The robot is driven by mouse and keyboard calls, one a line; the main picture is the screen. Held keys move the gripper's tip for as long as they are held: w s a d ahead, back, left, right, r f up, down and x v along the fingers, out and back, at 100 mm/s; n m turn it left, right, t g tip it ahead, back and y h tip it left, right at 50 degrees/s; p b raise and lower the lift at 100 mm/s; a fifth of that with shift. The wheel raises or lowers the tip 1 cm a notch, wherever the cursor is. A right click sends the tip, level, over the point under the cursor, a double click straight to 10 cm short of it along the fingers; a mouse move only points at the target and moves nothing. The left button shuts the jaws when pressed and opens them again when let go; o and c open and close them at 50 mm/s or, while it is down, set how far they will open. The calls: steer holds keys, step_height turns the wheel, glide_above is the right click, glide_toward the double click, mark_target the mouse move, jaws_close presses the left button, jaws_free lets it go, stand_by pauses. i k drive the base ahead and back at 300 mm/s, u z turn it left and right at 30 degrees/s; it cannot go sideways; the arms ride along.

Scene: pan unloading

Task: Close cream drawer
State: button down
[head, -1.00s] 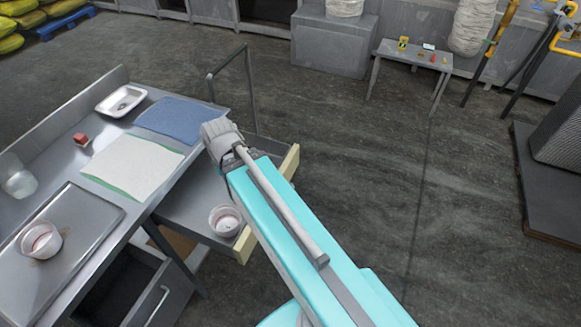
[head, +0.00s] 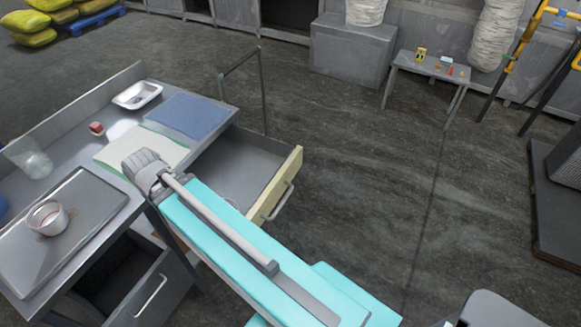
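The cream drawer stands pulled out under the right side of the steel worktable. Its cream front (head: 287,176) faces right, with a grey bar handle (head: 283,201) on it. I cannot tell whether the arm touches the drawer. My gripper's fingers are not visible.
The worktable bears a tray (head: 100,236) with a white cup (head: 48,216), a blue mat (head: 190,115), a white mat (head: 118,150), a red block (head: 97,128) and a metal dish (head: 137,95). A lower grey drawer (head: 158,300) is also open. Floor right of the cream drawer is clear.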

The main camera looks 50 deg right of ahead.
mark_target(252, 169)
steer(key=u, duration=0.45)
steer(key=k, duration=0.9)
steer(key=z, duration=1.8)
